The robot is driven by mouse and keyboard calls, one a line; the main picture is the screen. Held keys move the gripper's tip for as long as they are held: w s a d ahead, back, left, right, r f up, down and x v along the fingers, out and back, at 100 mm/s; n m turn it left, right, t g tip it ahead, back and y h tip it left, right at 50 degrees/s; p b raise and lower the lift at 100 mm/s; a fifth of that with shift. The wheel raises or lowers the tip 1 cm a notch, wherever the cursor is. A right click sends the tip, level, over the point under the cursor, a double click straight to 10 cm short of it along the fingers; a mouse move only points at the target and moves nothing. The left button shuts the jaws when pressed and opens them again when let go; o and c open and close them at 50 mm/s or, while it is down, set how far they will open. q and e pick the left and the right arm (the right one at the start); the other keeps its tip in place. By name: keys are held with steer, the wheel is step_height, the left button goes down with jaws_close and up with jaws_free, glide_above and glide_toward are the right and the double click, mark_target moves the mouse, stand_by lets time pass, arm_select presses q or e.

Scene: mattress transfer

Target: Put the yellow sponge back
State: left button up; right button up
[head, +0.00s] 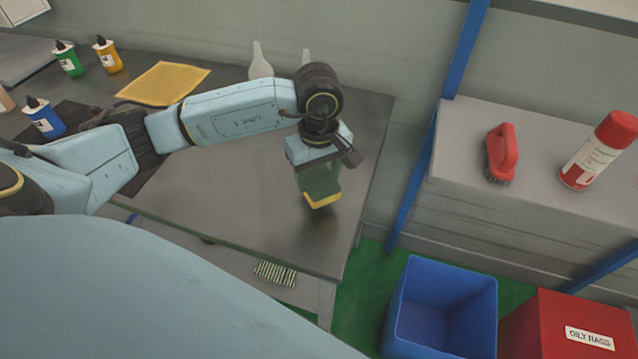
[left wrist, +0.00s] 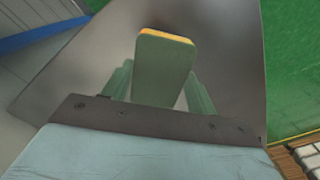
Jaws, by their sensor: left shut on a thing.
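The sponge (head: 321,190) has a dark green face and a yellow layer along its lower edge. My left gripper (head: 316,176) is shut on it and holds it over the right part of the grey table (head: 230,205). In the left wrist view the sponge (left wrist: 163,68) stands out between the two green fingers (left wrist: 160,88), its yellow edge at the far end. The sponge seems to be above the table top; the exact gap cannot be told. My right gripper is not in view.
Right are a shelf (head: 480,125) with a red brush (head: 502,152) and spray can (head: 598,150), a blue bin (head: 440,310) and a red oily-rags box (head: 565,325).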

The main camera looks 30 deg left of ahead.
mark_target(319, 179)
arm_select(q)
step_height(319, 179, down, 3)
steer(key=shift+f, duration=0.3)
steer(key=shift+w+f, duration=0.1)
steer(key=o, duration=0.9)
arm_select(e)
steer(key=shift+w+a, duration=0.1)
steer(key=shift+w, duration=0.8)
arm_select(q)
steer(key=shift+r, duration=0.2)
step_height(319, 179, up, 12)
steer(key=shift+f, duration=0.1)
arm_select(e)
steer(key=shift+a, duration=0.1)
